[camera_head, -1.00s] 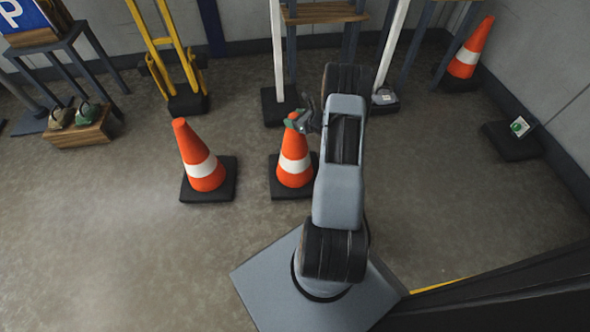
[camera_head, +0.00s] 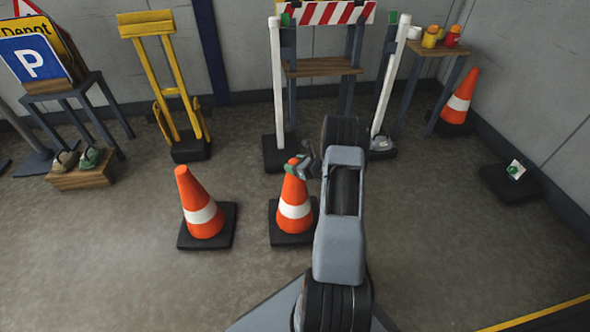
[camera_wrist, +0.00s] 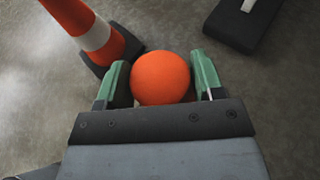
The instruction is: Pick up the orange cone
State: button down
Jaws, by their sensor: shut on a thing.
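An orange cone (camera_head: 294,203) with a white band and a black square base stands upright on the floor in the head view. My gripper (camera_head: 297,166) is at its top, with the green fingers on either side of the tip. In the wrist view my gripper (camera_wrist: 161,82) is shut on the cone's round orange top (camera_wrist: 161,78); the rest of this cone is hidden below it. A second orange cone (camera_head: 201,207) stands to the left, and it also shows in the wrist view (camera_wrist: 88,32). A third cone (camera_head: 459,98) stands by the back right wall.
A barrier with white posts (camera_head: 278,90) and a striped board (camera_head: 325,13) stands behind. A yellow hand truck (camera_head: 172,85) and a sign table (camera_head: 62,88) are at left. A black base (camera_head: 510,184) lies at right. The front left floor is clear.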

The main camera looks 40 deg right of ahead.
notch_tip(320, 180, up, 2)
jog(key=shift+r+p, duration=0.15)
jog(key=shift+p, duration=0.25)
jog(key=s+d+r+p, duration=0.5)
jog(key=s+d+r, duration=0.4)
jog(key=d, duration=0.1)
jog(key=shift+s+d+r, duration=0.15)
jog(key=shift+s+r, duration=0.15)
